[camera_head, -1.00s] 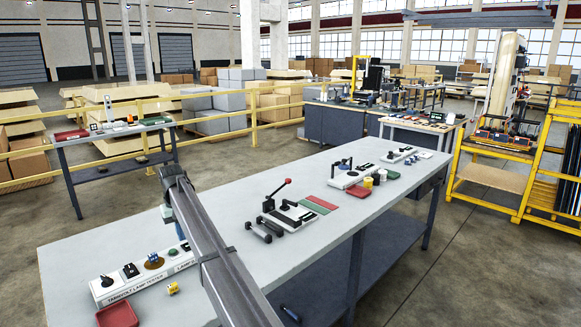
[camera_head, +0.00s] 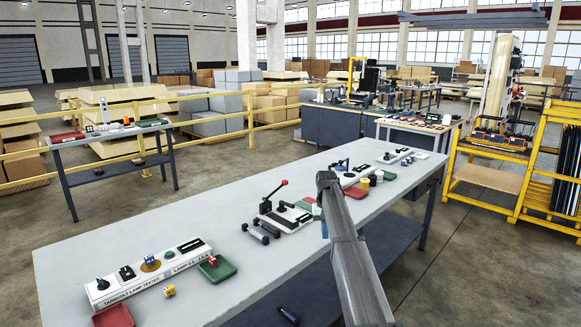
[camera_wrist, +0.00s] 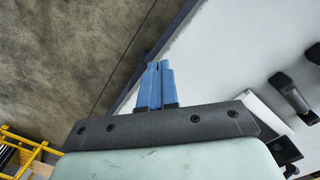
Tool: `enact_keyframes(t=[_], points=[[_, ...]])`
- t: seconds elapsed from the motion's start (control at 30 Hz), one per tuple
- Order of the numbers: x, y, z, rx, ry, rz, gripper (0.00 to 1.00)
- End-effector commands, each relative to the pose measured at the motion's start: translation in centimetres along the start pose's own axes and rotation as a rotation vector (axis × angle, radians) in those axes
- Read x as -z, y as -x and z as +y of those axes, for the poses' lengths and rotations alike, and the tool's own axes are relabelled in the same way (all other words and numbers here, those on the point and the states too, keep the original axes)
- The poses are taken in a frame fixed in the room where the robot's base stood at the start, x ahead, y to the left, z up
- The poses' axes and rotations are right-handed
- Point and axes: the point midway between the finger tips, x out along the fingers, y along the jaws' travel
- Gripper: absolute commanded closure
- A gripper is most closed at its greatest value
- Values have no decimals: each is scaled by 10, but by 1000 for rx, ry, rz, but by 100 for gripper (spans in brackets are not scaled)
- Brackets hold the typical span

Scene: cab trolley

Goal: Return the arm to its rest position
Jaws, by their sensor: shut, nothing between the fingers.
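My gripper (camera_wrist: 157,85) shows in the wrist view as two blue fingers pressed side by side, shut with nothing between them. Behind the fingers, the wrist view shows the pale table edge and the concrete floor. In the head view my grey arm rises from the bottom right and reaches over the front edge of the long table (camera_head: 235,240). Its end hides most of the gripper there; only a sliver of blue shows beside it.
On the table, a lamp tester box (camera_head: 150,275), a red tray (camera_head: 113,316), a green tray (camera_head: 217,268) and a lever press (camera_head: 272,199) stand left of my arm. More fixtures and small cups (camera_head: 365,183) lie beyond it. Floor at right is open before the yellow rack (camera_head: 545,160).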

Motion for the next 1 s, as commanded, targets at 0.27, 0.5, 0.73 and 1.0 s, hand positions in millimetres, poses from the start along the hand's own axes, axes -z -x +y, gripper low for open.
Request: enact_keyframes(t=[0.27,0.5,0.73,1.0], points=[[-36,-84,46,4,-52,-48,100],[-82,-174,43,6,-49,-99,100],[-141,-264,39,8,-45,-156,100],[-222,-354,34,10,-41,-222,100]])
